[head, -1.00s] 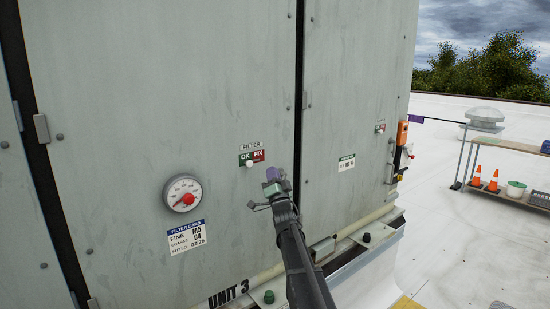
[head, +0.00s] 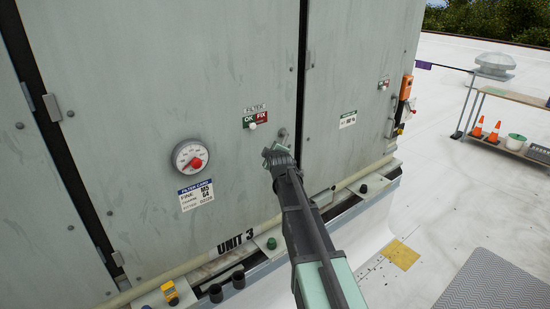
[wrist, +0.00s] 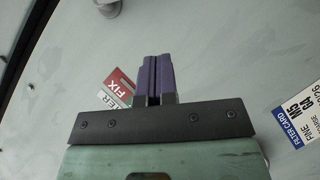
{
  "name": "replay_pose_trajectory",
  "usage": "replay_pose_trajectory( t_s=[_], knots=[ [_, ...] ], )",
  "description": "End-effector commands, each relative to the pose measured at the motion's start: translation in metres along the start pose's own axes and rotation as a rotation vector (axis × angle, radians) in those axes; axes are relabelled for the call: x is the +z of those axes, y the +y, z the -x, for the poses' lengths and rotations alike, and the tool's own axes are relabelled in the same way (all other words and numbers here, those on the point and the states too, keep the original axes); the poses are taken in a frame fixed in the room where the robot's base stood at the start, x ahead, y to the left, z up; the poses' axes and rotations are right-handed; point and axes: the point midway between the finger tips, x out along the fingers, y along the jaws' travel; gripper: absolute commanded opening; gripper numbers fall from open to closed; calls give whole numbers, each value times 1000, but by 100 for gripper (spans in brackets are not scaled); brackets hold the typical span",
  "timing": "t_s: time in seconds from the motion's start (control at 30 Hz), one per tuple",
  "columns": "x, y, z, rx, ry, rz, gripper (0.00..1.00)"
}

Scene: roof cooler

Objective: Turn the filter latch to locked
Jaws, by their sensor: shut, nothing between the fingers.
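A small grey metal fitting (head: 283,135), which looks like the filter latch, sits on the grey door near its right edge. It shows cut off at the top of the wrist view (wrist: 108,8); its turn position is not clear. My gripper (head: 275,150) is just below the fitting in the head view, fingers hidden there. In the wrist view its purple fingers (wrist: 154,78) are together, empty, and apart from the fitting in the picture. They partly cover the label (wrist: 118,88).
A round gauge (head: 190,157) and a filter card (head: 195,194) are left on the same door. A pipe and ledge with a green knob (head: 271,243) run below. An orange box (head: 405,88) hangs at the cabinet's right.

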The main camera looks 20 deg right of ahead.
Motion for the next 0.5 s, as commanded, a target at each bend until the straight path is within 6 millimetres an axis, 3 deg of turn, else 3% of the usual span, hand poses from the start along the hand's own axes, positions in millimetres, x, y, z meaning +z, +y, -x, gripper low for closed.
replay_pose_trajectory(
  t_s=[0.03, 0.3, 0.5],
  knots=[
    [1, -2, -17, 0, 0, 0, 0],
    [5, -3, -74, 1, -1, -1, 0],
    [25, -2, -90, 1, 0, -2, 0]
  ],
)
